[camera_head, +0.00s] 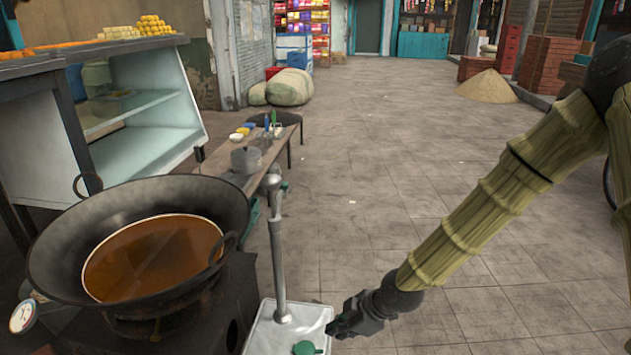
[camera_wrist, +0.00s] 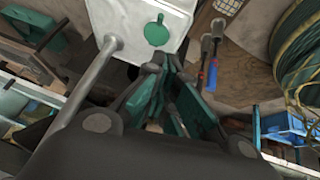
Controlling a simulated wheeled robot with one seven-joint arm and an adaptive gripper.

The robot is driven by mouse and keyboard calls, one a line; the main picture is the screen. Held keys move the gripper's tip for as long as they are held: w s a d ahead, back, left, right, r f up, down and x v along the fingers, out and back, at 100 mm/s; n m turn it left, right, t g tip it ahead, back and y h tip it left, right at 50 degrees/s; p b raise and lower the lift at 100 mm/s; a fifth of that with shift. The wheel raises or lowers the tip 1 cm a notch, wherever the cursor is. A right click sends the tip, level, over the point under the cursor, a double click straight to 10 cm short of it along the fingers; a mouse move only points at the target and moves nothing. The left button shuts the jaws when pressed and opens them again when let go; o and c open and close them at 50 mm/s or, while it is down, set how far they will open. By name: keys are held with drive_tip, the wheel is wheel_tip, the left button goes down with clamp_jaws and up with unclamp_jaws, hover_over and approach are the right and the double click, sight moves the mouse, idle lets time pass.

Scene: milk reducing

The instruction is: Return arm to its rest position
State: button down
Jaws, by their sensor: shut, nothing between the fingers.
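My gripper (camera_head: 343,328) is at the bottom middle of the head view, at the end of my bamboo-like arm. It is low, at the right edge of a white box-like unit (camera_head: 262,338) with a grey metal post (camera_head: 278,255) and a green round knob (camera_head: 307,348). In the wrist view my gripper (camera_wrist: 170,75) has its fingers together and empty. The white unit (camera_wrist: 178,14) and its green knob (camera_wrist: 157,31) are just beyond the fingertips there. The post (camera_wrist: 85,85) runs down on the left. I cannot tell whether the fingers touch the unit.
A large dark wok (camera_head: 55,250) of brown liquid stands on a stove at the left. A narrow bench (camera_head: 225,170) with small items lies behind the post. The tiled floor (camera_head: 400,150) is open in the middle and right. Red- and blue-handled tools (camera_wrist: 212,70) show in the wrist view.

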drive_tip(key=s+d+f+m+g+h, duration=0.1)
drive_tip(key=s+d+f+m+h, duration=0.1)
drive_tip(key=s+d+f+m, duration=0.55)
drive_tip(key=s+d+f+m+g+h, duration=0.1)
drive_tip(key=s+d+f+m+h, duration=0.2)
drive_tip(key=s+f, duration=0.75)
drive_tip(key=s+d+f+m+g+h, duration=0.1)
drive_tip(key=s+d+f+m, duration=0.45)
drive_tip(key=s, duration=0.65)
wheel_tip(320, 180, up, 29)
drive_tip(key=m+p, duration=0.1)
drive_tip(key=p, duration=2.8)
drive_tip(key=shift+s+r, duration=0.15)
drive_tip(key=shift+s, duration=0.05)
